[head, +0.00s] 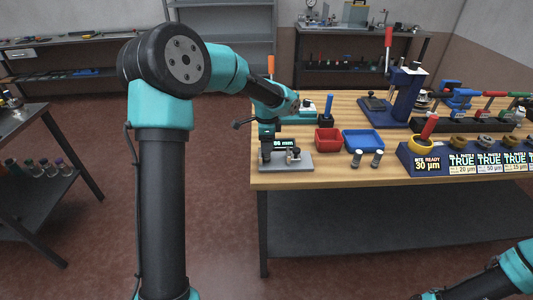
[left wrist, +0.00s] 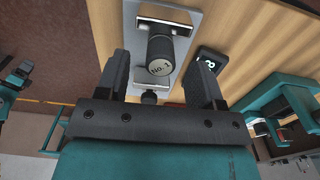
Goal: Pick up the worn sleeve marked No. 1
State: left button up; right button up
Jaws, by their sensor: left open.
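The worn sleeve marked No. 1 (left wrist: 160,55) is a dark cylinder with a pale, labelled end face. My left gripper (left wrist: 161,72) is open, with one finger on each side of the sleeve and a visible gap on both sides. In the head view my left gripper (head: 267,148) points down at the grey plate (head: 300,166) on the bench's near left corner. The sleeve is hard to make out there. Only part of my right arm shows at the bottom right.
A small display (head: 284,143) sits by the plate. Red (head: 328,141) and blue (head: 363,141) trays and two small cylinders (head: 357,158) (head: 376,159) lie to the right. Bare wood (head: 330,178) lies along the front.

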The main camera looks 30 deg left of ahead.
pick_arm(q)
jog(key=shift+f, duration=1.3)
jog(key=shift+c, duration=0.2)
jog(key=c, duration=1)
jog(key=shift+r, duration=0.15)
notch_tip(320, 180, up, 28)
jog(key=shift+f, duration=0.1)
